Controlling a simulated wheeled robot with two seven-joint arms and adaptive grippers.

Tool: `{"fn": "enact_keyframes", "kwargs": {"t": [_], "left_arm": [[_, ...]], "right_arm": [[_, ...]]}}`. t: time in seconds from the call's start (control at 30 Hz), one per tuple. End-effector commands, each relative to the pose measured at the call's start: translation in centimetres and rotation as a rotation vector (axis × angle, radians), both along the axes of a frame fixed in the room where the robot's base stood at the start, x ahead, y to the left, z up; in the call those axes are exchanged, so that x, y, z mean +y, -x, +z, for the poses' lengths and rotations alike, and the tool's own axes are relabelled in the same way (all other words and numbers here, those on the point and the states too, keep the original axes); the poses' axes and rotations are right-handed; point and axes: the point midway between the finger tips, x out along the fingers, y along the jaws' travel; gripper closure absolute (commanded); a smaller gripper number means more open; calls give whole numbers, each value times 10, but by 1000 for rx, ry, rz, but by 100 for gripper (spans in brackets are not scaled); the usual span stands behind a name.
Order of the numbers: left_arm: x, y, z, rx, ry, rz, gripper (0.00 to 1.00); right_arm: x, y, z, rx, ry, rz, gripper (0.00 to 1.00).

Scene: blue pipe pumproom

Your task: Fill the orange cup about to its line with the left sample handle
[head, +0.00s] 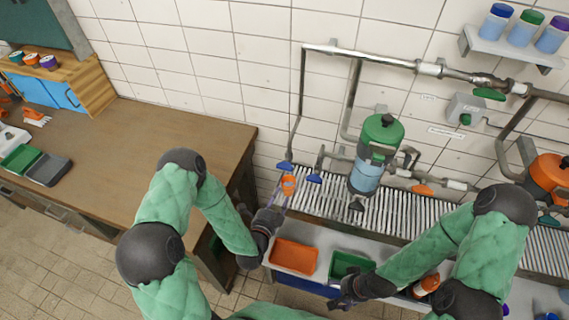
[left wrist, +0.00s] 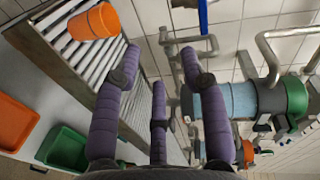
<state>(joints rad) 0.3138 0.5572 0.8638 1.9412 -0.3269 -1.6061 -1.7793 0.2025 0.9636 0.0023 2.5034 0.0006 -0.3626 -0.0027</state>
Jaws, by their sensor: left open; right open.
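The orange cup (head: 289,184) stands on the slatted metal rack at its left end, below a blue handle. It also shows in the left wrist view (left wrist: 92,22), upper left, outside the fingers. The left blue handle (head: 284,165) sits at the pipe end just behind the cup. A second blue handle (head: 314,178) is to its right. My left gripper (head: 279,197) is open and empty, close in front of the cup; its purple fingers (left wrist: 160,62) are spread. My right gripper (head: 349,291) is open near the green bin. The cup's inside and line cannot be made out.
The slatted rack (head: 400,212) runs along the wall under pipes. A green-topped tank (head: 382,135) hangs right of the handles. An orange bin (head: 294,256) and a green bin (head: 346,264) sit in front. A brown workbench (head: 110,140) is at left.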

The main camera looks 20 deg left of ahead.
Motion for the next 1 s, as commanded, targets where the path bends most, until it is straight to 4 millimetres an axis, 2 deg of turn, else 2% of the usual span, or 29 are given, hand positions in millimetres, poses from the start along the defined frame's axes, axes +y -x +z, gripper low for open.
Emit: {"fn": "enact_keyframes", "kwargs": {"t": [0.03,0.13,0.37,0.8,1.0], "left_arm": [[3,0,15,-52,-59,6,57],[7,1,31,-126,-153,17,57],[9,-7,40,-173,-213,26,57],[6,-78,40,-172,-209,25,57],[6,-100,39,-168,-209,26,57]], "right_arm": [[0,0,6,0,0,0,21],[0,0,9,0,0,0,21],[0,0,10,0,0,0,21],[0,0,11,0,0,0,21],[0,0,11,0,0,0,21]]}}
